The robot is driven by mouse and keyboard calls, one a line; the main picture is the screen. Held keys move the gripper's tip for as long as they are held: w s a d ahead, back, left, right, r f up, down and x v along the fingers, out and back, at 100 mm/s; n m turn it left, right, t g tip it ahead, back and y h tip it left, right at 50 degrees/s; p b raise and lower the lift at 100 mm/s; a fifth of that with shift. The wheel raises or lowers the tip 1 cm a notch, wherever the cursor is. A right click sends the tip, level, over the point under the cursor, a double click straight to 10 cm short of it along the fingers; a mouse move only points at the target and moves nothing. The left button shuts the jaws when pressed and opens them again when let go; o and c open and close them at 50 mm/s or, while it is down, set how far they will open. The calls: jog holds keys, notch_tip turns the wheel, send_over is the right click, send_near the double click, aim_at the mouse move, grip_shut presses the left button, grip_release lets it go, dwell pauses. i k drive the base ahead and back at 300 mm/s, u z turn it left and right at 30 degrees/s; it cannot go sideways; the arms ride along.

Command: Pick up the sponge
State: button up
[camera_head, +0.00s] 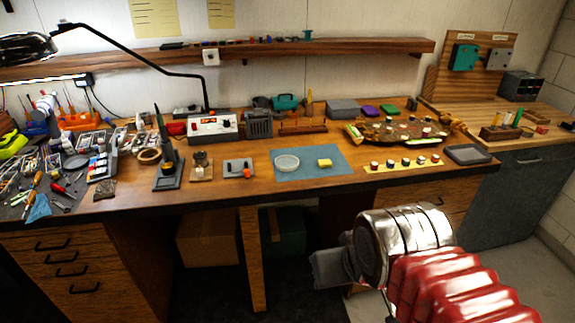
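A small yellow sponge (324,162) lies on a blue mat (310,175) near the front edge of the wooden workbench. A round, pale, shallow dish (287,162) sits to its left on the same mat. My red and chrome arm comes in from the lower right. My gripper (328,269), a grey part at the arm's left end, is in front of and below the bench edge, well apart from the sponge. Its fingers cannot be made out clearly, so I cannot tell if it is open.
A yellow strip with several small jars (403,163) lies right of the mat. A grey tray with an orange piece (239,168) lies left of it. A soldering stand (168,165) and lamp stand further left. Drawers and boxes are below the bench.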

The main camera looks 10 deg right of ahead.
aim_at(322, 164)
jog(key=z, duration=0.05)
jog(key=i, duration=1.35)
jog(key=u, duration=0.6)
